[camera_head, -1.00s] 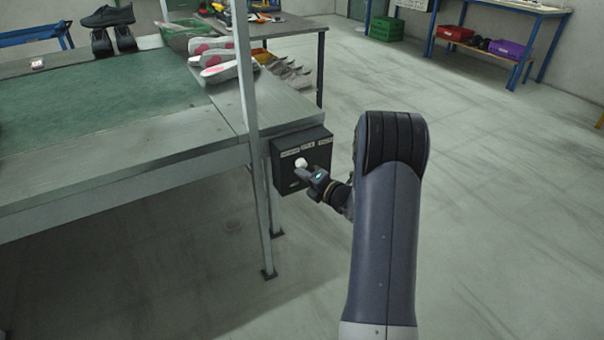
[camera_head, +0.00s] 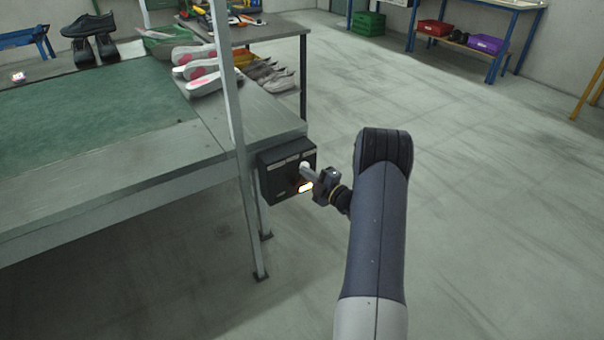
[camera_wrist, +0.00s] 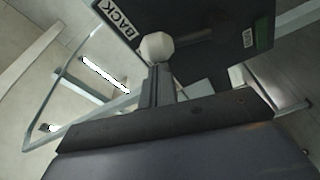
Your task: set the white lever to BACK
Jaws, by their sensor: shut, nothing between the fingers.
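The black control box (camera_head: 272,187) hangs at the table's end in the head view, with small pale labels along its top. The white lever's knob (camera_head: 305,166) stands towards the right side of its face. In the wrist view the white knob (camera_wrist: 156,46) is close to the label BACK (camera_wrist: 118,18); a second label (camera_wrist: 247,38), too small to read, lies farther right. My gripper (camera_head: 309,176) is shut and empty, its fingertips right at the knob; the wrist view shows the shut fingers (camera_wrist: 157,72) just below it, apparently touching. The lever's shaft is hidden.
The table (camera_head: 100,170) with a green mat lies left of the box. A metal post (camera_head: 232,110) rises close to the box's left. Shoe soles (camera_head: 200,70) lie on the table's far end. The floor right of my arm is clear.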

